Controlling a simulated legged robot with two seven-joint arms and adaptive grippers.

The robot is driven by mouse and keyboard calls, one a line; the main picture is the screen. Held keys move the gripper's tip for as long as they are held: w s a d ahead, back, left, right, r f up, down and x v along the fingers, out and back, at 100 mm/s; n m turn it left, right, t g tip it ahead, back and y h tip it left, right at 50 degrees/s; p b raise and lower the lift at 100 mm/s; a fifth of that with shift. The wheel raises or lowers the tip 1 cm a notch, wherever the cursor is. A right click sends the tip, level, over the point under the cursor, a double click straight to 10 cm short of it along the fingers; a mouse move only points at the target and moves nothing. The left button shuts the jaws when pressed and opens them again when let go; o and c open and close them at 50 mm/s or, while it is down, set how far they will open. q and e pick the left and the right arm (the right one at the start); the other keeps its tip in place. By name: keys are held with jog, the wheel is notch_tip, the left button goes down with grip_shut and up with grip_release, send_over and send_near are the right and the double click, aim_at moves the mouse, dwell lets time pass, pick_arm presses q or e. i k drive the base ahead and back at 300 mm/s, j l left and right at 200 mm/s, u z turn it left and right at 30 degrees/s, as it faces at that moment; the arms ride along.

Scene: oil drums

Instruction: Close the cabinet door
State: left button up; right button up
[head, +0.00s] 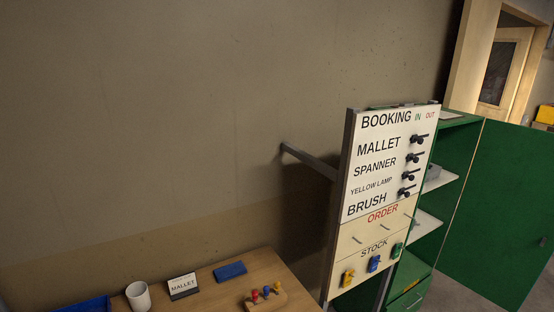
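A green cabinet (450,150) stands at the right of the head view, behind a white board. Its green door (498,210) is swung wide open to the right, so the shelves inside show. A small dark handle or lock (543,241) shows near the door's right side. Pale shelves (438,181) are partly visible, with a grey item on the upper one. The board hides the cabinet's left part. Neither of my grippers is in view.
A white board (395,160) reading BOOKING, ORDER and STOCK stands before the cabinet, with black knobs and coloured tags. A wooden table (215,290) holds a white mug (138,296), a MALLET sign (183,286), a blue block (230,271) and coloured pegs (266,294). A doorway (495,65) is behind.

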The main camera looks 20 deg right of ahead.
aim_at(504, 210)
jog(key=l+u, duration=0.15)
jog(key=l, duration=0.65)
jog(key=l+u, duration=0.1)
jog(key=l, duration=0.75)
jog(key=k+l+u, duration=0.15)
jog(key=l, duration=0.65)
jog(key=l+u, duration=0.1)
jog(key=l, duration=0.7)
jog(key=k+l+u, duration=0.15)
jog(key=l, duration=0.65)
jog(key=k+l+u, duration=0.15)
jog(key=l, duration=0.65)
jog(key=k+l+u, duration=0.1)
jog(key=k+l, duration=0.15)
jog(key=l, duration=0.5)
jog(key=k+l+u, duration=0.15)
jog(key=l, duration=0.6)
jog(key=k, duration=0.1)
